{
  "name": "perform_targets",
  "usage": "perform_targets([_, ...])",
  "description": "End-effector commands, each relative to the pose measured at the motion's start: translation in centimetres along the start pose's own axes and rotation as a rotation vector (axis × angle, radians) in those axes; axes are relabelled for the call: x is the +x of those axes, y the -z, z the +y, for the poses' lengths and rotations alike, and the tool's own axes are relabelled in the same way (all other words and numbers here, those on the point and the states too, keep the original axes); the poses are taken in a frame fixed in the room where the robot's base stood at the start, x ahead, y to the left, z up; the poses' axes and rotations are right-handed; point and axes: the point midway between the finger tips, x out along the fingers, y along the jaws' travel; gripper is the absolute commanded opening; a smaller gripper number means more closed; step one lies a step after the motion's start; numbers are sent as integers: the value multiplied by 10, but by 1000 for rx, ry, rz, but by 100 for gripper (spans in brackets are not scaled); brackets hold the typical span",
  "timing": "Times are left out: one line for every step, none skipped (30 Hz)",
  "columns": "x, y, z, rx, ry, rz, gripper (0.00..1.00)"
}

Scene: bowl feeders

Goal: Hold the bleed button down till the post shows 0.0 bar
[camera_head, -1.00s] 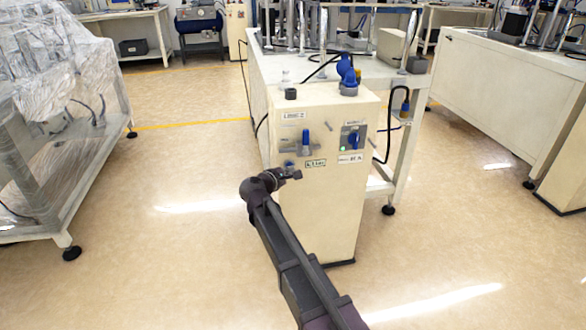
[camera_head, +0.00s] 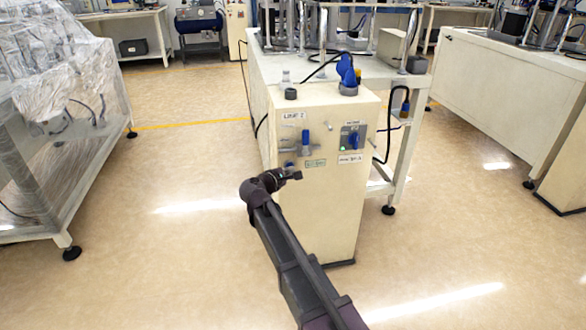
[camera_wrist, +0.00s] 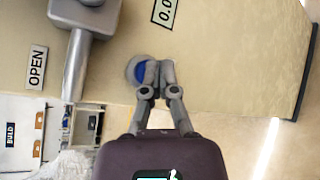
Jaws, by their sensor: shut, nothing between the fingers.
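The post (camera_head: 335,205) is a cream cabinet in the middle of the head view. In the wrist view the round blue button (camera_wrist: 138,71) sits in a grey ring, partly hidden by my fingers. My gripper (camera_wrist: 158,66) is shut and empty, its fingertips over the button's edge; I cannot tell how deep the button is pressed. My gripper also shows in the head view (camera_head: 294,174).
A grey lever (camera_wrist: 76,62) is beside an OPEN label (camera_wrist: 36,67) in the wrist view. A blue rotary switch (camera_head: 353,139) is on the post's right. A workbench (camera_head: 258,72) stands behind. The floor around is clear.

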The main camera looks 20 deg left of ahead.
Motion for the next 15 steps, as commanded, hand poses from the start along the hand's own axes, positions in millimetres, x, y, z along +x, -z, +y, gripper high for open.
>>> perform_targets([-2, -1, -1, 0, 0, 0, 0])
perform_targets([-3, -2, -2, 0, -1, 0, 0])
perform_targets([-4, -3, -3, 0, -1, 0, 0])
perform_targets([-5, -4, -4, 0, -1, 0, 0])
perform_targets([-6, -4, -4, 0, -1, 0, 0])
perform_targets([-7, -5, -5, 0, 0, 0, 0])
perform_targets([-8, -6, -6, 0, 0, 0, 0])
perform_targets([-9, -6, -6, 0, 0, 0, 0])
perform_targets([-10, -7, -7, 0, 0, 0, 0])
perform_targets([-10, -7, -7, 0, 0, 0, 0])
perform_targets([-10, -7, -8, 0, 0, 0, 0])
perform_targets([-11, -8, -8, 0, 0, 0, 0])
perform_targets([-11, -8, -8, 0, 0, 0, 0])
perform_targets([-11, -8, -8, 0, 0, 0, 0])
perform_targets([-11, -8, -8, 0, 0, 0, 0])
